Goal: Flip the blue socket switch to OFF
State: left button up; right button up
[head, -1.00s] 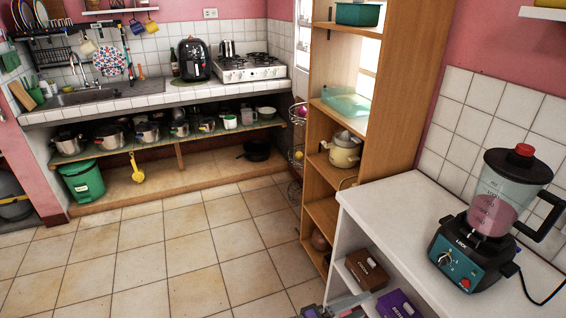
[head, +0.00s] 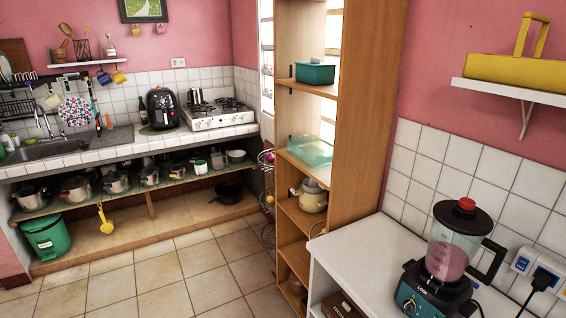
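A white and blue wall socket (head: 521,264) is at the right edge in the head view, on the white tiles behind the counter. A black plug (head: 544,278) is in it, and its cord hangs down toward the counter. The plug covers part of the socket, and the switch position is too small to tell. Neither of my grippers is in view.
A blender (head: 449,250) with pink liquid stands on the white counter (head: 352,247), left of the socket. A wall shelf (head: 520,92) with a yellow caddy (head: 513,68) is above. A tall wooden shelf (head: 357,130) stands left of the counter.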

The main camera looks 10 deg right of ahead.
aim_at(522, 264)
jog(key=z, duration=1.95)
